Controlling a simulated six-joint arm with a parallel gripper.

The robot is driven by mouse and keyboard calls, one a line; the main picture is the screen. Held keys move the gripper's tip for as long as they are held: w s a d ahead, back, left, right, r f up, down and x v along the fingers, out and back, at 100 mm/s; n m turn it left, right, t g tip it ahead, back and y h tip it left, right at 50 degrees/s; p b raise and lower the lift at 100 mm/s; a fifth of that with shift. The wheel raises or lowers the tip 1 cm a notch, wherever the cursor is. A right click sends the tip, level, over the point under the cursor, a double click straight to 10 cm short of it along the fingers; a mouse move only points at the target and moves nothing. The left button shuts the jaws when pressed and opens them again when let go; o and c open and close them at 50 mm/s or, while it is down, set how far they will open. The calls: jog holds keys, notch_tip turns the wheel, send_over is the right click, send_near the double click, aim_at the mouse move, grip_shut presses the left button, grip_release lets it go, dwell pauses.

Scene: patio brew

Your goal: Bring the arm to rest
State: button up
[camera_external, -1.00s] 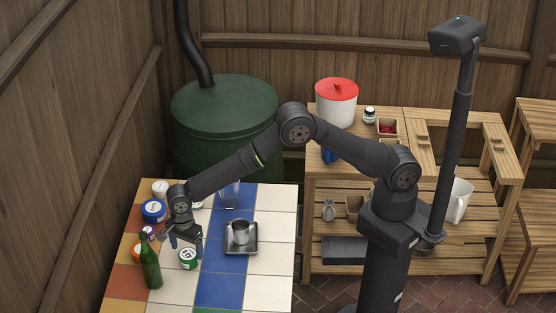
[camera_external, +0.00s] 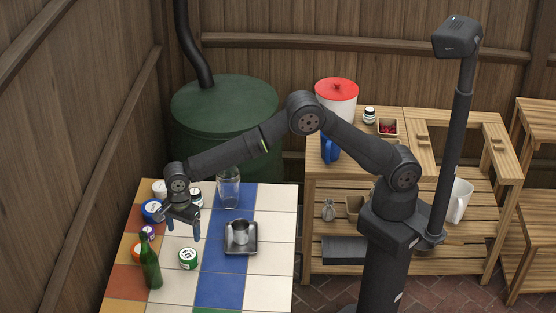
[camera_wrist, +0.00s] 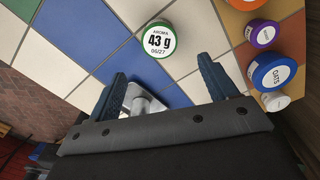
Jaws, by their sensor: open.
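My gripper (camera_external: 182,225) is open and empty, pointing down above the left part of the tiled table (camera_external: 272,263). In the wrist view its two blue fingers (camera_wrist: 165,85) stand wide apart. A green-rimmed tin (camera_external: 188,258) with a white lid sits on the table below and in front of the gripper. In the wrist view the tin (camera_wrist: 159,40) reads "43 g" and lies beyond the fingertips, apart from them. A metal cup (camera_external: 240,231) stands on a small square tray (camera_external: 241,250) to the right, partly hidden behind the fingers in the wrist view.
A green bottle (camera_external: 150,265) stands near the gripper at left, beside orange, purple and blue-lidded jars (camera_external: 152,211). A clear glass (camera_external: 229,187) stands at the back. A slatted bench (camera_external: 405,120) holds a red-lidded pot (camera_external: 337,100). The table's right side is clear.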

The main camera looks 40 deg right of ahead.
aim_at(187, 254)
notch_tip(187, 254, down, 12)
jog(key=shift+d+r, duration=0.1)
jog(key=shift+r, duration=0.25)
notch_tip(187, 254, up, 4)
jog(key=shift+f, duration=0.15)
jog(key=w+d+r, duration=0.6)
jog(key=d+r, duration=0.4)
jog(key=r, duration=0.2)
jog(key=w+d, duration=0.1)
jog(key=d, duration=0.5)
jog(key=w+d+m, duration=0.1)
jog(key=w+d, duration=0.1)
jog(key=d, duration=0.5)
jog(key=w+d+r+m, duration=0.1)
jog(key=d, duration=0.5)
jog(key=shift+w+d, duration=0.15)
jog(key=shift+d, duration=0.1)
jog(key=s+d+m, duration=0.1)
jog(key=s+d, duration=0.3)
jog(key=d, duration=1.3)
jog(key=shift+s+d+f+m, duration=0.2)
jog(key=shift+d+f+m, duration=0.2)
jog(key=shift+f, duration=0.05)
